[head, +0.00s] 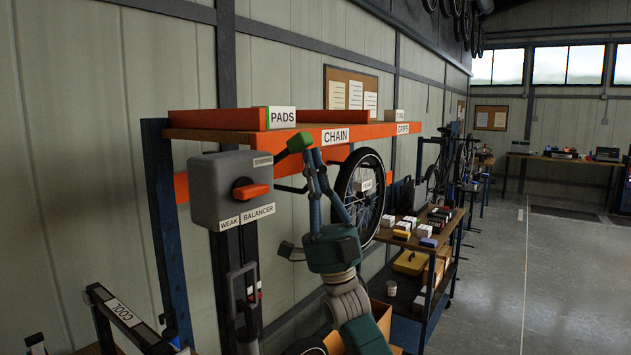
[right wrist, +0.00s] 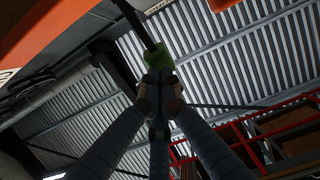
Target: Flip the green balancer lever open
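The balancer is a grey box (head: 215,195) with an orange knob (head: 250,191) on its front and labels reading WEAK and BALANCER. The lever's green end (head: 300,142) stands out at the box's upper right, just in front of the orange shelf edge. In the right wrist view the green end (right wrist: 160,58) sits on a dark bar, straight beyond the fingertips. My right gripper (head: 313,153) reaches up from below, its fingers drawn together at the green end's lower side. The fingertips (right wrist: 161,92) look to touch it; I see no clear grip around it. My left gripper is not in view.
An orange-edged shelf (head: 360,134) runs behind and above the gripper. A bicycle wheel (head: 366,190) hangs close to the right of the fingers. A cart (head: 435,240) with small boxes stands further right. The floor (head: 530,290) there is open.

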